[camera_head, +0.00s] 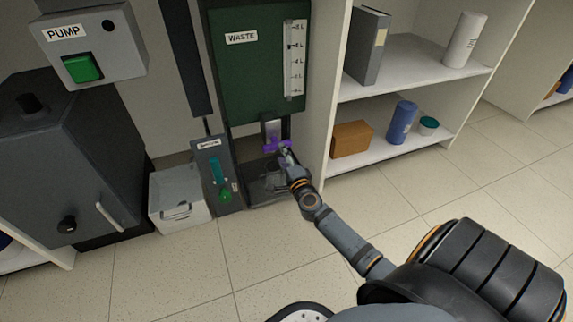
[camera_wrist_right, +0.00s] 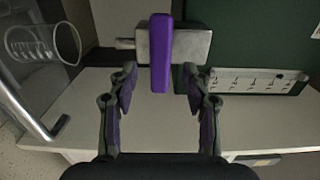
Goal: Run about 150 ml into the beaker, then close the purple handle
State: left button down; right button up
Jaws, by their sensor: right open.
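The purple handle (camera_wrist_right: 161,50) sits across a grey metal valve body (camera_wrist_right: 196,43) below the green waste tank (camera_head: 250,80). In the head view the handle (camera_head: 272,148) is partly covered by my right gripper (camera_head: 286,156). In the right wrist view my right gripper (camera_wrist_right: 160,88) is open, its two fingers apart on either side of the handle's near end, with gaps to both. A clear beaker (camera_wrist_right: 68,43) shows at the left of that view, on the side the valve's short spout points to. Its liquid level cannot be read, and no stream is discernible. My left gripper is out of view.
A grey panel (camera_head: 211,160) with a green knob stands left of the tank, beside a pale lidded box (camera_head: 178,190). The white shelf unit (camera_head: 318,110) rises close on the right. The pump box (camera_head: 90,45) is at upper left. The tiled floor in front is clear.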

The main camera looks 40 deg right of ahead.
jog(key=shift+x, duration=1.85)
grip_shut()
jog(key=m, duration=0.2)
jog(key=shift+m, duration=0.4)
